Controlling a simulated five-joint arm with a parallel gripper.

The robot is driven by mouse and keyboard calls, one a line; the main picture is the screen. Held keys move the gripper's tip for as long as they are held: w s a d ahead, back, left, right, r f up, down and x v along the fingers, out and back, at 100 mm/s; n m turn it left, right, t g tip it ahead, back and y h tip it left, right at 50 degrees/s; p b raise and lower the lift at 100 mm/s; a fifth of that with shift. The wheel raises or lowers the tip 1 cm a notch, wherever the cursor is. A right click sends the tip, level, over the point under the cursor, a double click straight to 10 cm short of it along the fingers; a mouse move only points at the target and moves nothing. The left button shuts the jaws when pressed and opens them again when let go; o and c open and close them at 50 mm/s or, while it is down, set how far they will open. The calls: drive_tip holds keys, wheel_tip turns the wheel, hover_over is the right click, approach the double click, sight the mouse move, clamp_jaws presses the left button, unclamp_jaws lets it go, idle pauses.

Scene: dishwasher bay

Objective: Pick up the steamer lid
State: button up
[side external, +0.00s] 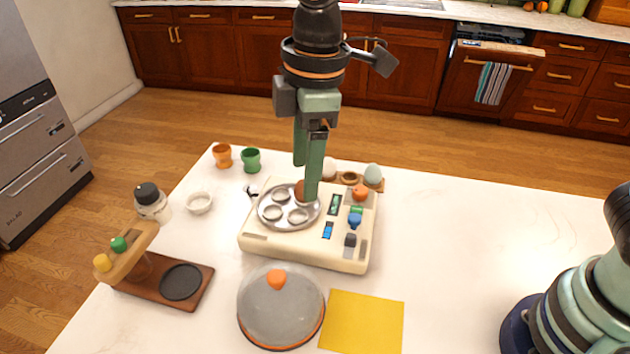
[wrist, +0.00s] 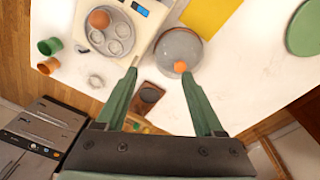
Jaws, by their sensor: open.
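The steamer lid (side external: 281,310) is a clear grey dome with a dark orange rim and an orange knob (side external: 277,279). It rests on the white counter in front of the cream egg steamer (side external: 300,255). In the wrist view the lid (wrist: 181,58) lies beyond my fingertips, its knob (wrist: 180,67) close to the right fingertip in the picture. My gripper (side external: 306,183) is open and empty, pointing down. In the side view it overlaps the steamer's round metal tray (side external: 270,217) and partly hides a brown egg (side external: 299,190). Its exact height is unclear.
A yellow cloth (side external: 362,322) lies right of the lid. A wooden stand (side external: 150,275) with a dark round pad is to the left. Orange (side external: 222,155) and green (side external: 250,160) cups, a white bowl (side external: 199,202) and a jar (side external: 152,203) stand farther back.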

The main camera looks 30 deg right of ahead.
sight(276, 276)
drive_tip(key=s+a+f+n+g, duration=0.1)
drive_tip(key=s+a+f+n, duration=0.15)
drive_tip(key=a, duration=0.45)
drive_tip(key=shift+n+h, duration=0.4)
drive_tip(key=shift+n, duration=0.05)
wheel_tip(276, 276, down, 13)
drive_tip(key=shift+d+r, duration=0.1)
drive_tip(key=shift+r, duration=0.05)
clamp_jaws()
idle(1.0)
